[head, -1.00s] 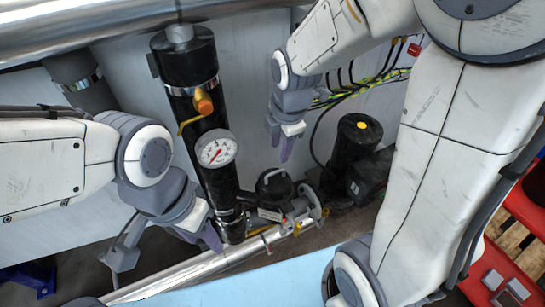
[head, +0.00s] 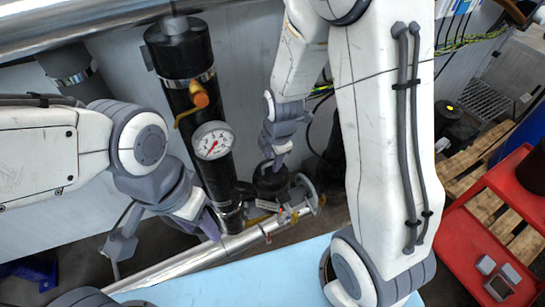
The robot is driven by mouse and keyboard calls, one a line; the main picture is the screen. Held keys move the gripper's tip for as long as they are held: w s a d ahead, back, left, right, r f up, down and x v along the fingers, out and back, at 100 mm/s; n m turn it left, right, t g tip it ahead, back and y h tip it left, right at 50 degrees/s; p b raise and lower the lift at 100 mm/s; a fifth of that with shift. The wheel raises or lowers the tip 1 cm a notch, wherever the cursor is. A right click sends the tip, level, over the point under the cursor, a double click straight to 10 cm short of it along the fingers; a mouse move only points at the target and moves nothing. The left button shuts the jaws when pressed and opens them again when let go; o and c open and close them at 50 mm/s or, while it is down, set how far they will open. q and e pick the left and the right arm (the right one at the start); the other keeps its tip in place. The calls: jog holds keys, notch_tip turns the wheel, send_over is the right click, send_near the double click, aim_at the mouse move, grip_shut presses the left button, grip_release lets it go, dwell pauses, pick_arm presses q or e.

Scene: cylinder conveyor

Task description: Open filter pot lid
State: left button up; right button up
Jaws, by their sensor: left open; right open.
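The filter pot (head: 272,186) is a small black pot on the metal pipe, right of the gauge, and its lid is on top. My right gripper (head: 278,163) points down right over the lid, its fingertips at the handle height. It is open, but I cannot tell whether the fingers touch the handle, which they partly hide. My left gripper (head: 166,236) is open and empty, left of the black column, with its fingers spread wide above the pipe.
A tall black column (head: 185,62) carries an orange-handled valve (head: 200,96) and a white round gauge (head: 213,141). A light blue surface (head: 270,273) lies in front. A red cart (head: 465,235) stands at the right.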

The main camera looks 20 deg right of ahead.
grip_shut()
dwell(1.4)
